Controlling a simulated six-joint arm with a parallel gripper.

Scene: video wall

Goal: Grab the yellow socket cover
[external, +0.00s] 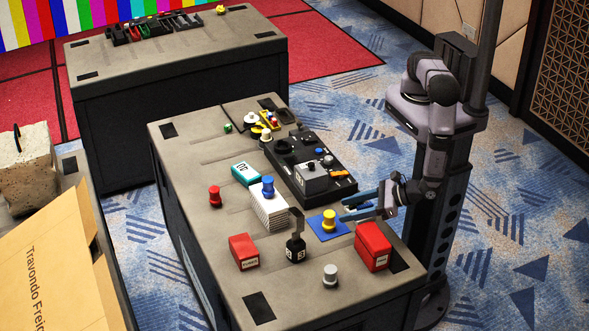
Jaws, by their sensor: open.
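A yellow spool-shaped piece (329,219), which looks like the yellow socket cover, stands upright on a flat blue square (316,229) near the front right of the table. My gripper (347,207) reaches in from the right, low over the table, with its fingers pointing left. It is open, and nothing shows between its fingers. The fingertips are just right of the yellow piece and slightly beyond it. I cannot tell whether they touch it.
A red box (372,247) stands close below my gripper. A black device (310,165) lies behind. A white stack with a blue spool (268,187), a dark bottle-like item (296,248) and a grey cylinder (330,275) surround the blue square.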

